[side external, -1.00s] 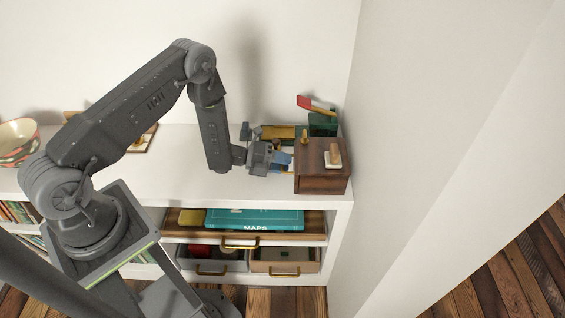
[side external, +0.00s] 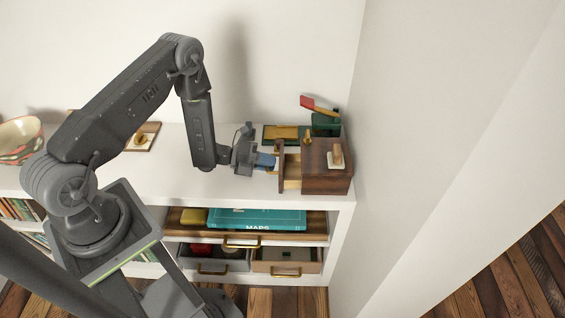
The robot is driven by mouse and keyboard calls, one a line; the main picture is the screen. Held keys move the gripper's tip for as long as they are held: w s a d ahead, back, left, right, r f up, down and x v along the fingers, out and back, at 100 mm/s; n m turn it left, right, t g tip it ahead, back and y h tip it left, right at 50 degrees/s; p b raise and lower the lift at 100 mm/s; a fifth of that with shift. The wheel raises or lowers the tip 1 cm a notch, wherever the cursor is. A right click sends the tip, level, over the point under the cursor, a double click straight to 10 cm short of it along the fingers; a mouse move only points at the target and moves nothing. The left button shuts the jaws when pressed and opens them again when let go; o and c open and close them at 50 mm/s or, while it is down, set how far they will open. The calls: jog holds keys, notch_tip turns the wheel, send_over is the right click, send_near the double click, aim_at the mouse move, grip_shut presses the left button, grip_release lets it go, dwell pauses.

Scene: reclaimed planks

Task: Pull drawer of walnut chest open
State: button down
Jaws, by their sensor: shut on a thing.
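The walnut chest (side external: 322,180) is a small dark wooden box on the right end of the white shelf top. Its drawer (side external: 291,172) stands partly out on the left side, showing pale inner walls between the front panel and the chest body. My gripper (side external: 266,161) is at the left of the drawer front, with blue fingertips against it. The jaws are shut on the drawer's handle, which the fingers largely hide. A small brush-like object with a wooden knob and white base (side external: 336,157) rests on top of the chest.
A green container (side external: 326,124) with a red-headed tool stands behind the chest, beside a green and yellow tray (side external: 284,133). A wall rises close on the right. A patterned bowl (side external: 20,138) sits far left. The shelf top (side external: 225,188) in front of the gripper is clear.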

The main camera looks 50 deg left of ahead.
jog(key=v, duration=0.3)
jog(key=shift+a+f, duration=0.15)
jog(key=shift+f, duration=0.2)
jog(key=c, duration=1.2)
grip_release()
jog(key=shift+c, duration=0.2)
jog(key=shift+s, duration=0.1)
jog(key=v, duration=1.3)
jog(key=shift+s+a, duration=0.25)
jog(key=shift+s, duration=0.05)
